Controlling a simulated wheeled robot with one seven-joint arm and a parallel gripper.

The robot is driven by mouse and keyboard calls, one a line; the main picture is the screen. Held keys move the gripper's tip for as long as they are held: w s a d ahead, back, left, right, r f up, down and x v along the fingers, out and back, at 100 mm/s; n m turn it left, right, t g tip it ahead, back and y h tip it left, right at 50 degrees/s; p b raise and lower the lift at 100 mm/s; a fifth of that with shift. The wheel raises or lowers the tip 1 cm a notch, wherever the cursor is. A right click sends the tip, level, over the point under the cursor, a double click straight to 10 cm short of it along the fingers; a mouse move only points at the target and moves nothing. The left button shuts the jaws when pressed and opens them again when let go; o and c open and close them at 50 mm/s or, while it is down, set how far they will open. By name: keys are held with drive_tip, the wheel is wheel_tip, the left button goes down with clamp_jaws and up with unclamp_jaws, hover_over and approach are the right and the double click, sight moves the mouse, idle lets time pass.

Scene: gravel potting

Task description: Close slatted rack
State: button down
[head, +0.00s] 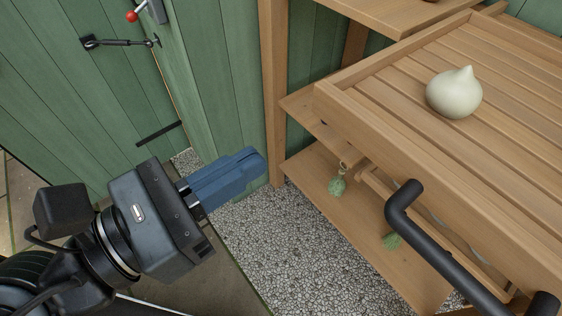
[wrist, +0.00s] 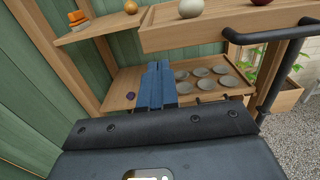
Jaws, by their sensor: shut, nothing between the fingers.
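The slatted rack (head: 400,62) is a wooden tray of parallel slats with a raised rim. It sticks out from the shelf unit at the right of the head view. A dark bar handle (head: 440,255) is fixed to it. The rack's side (wrist: 190,32) and handle (wrist: 280,33) show at the upper right of the wrist view. A pale pear-shaped object (head: 455,92) stands on the slats. My gripper (head: 256,160) has blue fingers, shut and empty. It is left of the rack, apart from it, over the gravel. The fingers (wrist: 158,70) point toward the lower shelf in the wrist view.
The lower shelf (wrist: 125,85) holds several grey dishes (wrist: 205,84) and a small purple thing (wrist: 131,96). Green tassel-like things (head: 337,186) hang below the rack. A wooden post (head: 273,90) and a green door (head: 90,100) stand beyond. Gravel (head: 270,240) lies open below.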

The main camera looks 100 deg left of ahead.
sight(433, 57)
drive_tip(key=x, duration=1)
drive_tip(key=shift+w, duration=0.1)
drive_tip(key=shift+w+a+r+p, duration=0.15)
drive_tip(key=shift+w+a+p, duration=0.2)
drive_tip(key=shift+p, duration=0.2)
drive_tip(key=p+x, duration=0.6)
drive_tip(key=x, duration=1.7)
drive_tip(key=shift+w+a, duration=0.1)
drive_tip(key=shift+w, duration=0.1)
drive_tip(key=shift+w+a, duration=0.1)
drive_tip(key=shift+w, duration=0.1)
drive_tip(key=shift+w, duration=0.1)
